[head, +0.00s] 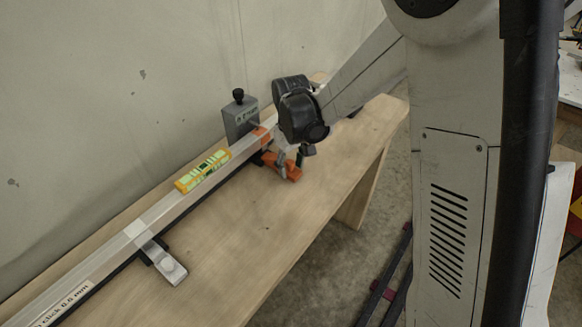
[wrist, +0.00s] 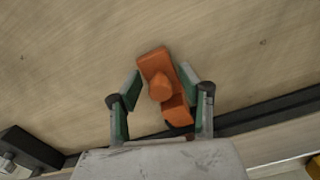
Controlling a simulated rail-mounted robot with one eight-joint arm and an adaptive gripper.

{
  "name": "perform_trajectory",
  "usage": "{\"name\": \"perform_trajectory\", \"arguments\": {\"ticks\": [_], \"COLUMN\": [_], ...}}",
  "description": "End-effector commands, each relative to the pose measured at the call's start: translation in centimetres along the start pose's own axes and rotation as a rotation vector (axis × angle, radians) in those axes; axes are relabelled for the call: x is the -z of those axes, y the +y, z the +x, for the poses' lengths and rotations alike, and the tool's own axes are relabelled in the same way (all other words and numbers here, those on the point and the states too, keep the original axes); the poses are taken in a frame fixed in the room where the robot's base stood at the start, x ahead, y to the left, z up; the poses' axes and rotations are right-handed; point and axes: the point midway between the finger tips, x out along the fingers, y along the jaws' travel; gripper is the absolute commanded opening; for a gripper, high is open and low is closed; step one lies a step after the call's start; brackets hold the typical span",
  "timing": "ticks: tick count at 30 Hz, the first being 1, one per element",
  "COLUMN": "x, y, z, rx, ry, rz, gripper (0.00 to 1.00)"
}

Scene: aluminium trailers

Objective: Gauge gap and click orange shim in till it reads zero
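An orange shim with a raised round knob (wrist: 160,88) lies on the wooden bench. It also shows in the head view (head: 293,173), just in front of the rail. My gripper (wrist: 160,82) is over the shim with its green-padded fingers apart, one on each side of the knob. A gap shows at the left finger; contact at the right finger is unclear. In the head view my gripper (head: 291,160) partly hides the shim. A grey block with a black knob (head: 240,118) stands behind the rail; its marking is too small to read. Another orange piece (head: 262,135) sits beside it.
A long aluminium rail (head: 150,218) runs along the wooden bench (head: 225,232), near the wall. A yellow spirit level (head: 203,171) lies on it. A metal clamp (head: 165,263) sticks out in front. A label (head: 62,305) reads "click 0.5 mm". The bench front is clear.

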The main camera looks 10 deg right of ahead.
Motion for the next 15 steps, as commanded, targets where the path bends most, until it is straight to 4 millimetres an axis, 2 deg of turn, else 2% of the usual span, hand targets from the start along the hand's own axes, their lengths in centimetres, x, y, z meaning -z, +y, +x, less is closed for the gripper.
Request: {"name": "perform_trajectory", "arguments": {"ticks": [15], "x": [0.0], "y": [0.0], "z": [-9.2], "rx": [0.000], "ry": [0.000], "rz": [0.000], "gripper": [0.39]}}
